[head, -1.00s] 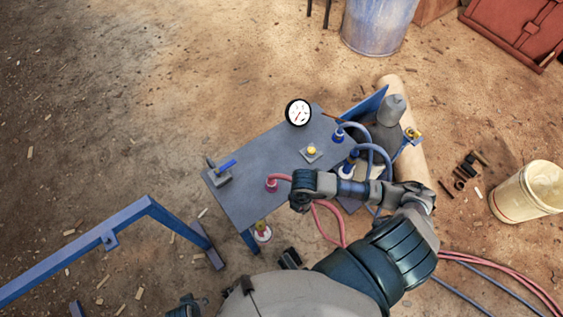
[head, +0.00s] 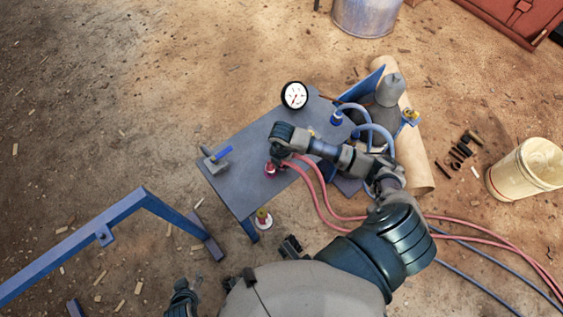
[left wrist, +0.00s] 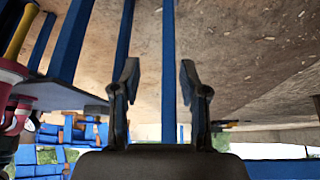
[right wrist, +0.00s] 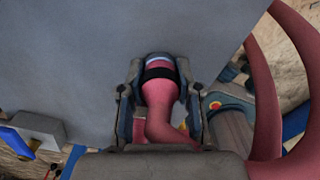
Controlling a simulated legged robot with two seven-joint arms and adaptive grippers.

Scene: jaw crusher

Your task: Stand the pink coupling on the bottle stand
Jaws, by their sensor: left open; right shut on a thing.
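The pink coupling (head: 270,168), with a dark band and a pink hose, is near the front edge of the grey tabletop. My right gripper (right wrist: 160,85) is shut on the coupling (right wrist: 159,88), its fingers on either side; its tip points at the grey plate. Contact with the plate cannot be told. A small round white stand with a yellow post and red collar (head: 262,218), which looks like the bottle stand, is just beyond the table's front edge. My left gripper (left wrist: 160,85) is open and empty; in the head view it is low at the left (head: 186,291).
The grey table (head: 240,190) carries a blue-handled valve (head: 218,154), a dial gauge (head: 295,95) and blue hoses (head: 375,128). A blue frame (head: 130,208) stands at left. Pink hoses (head: 470,232) trail right. A cream bucket (head: 525,168) is at far right.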

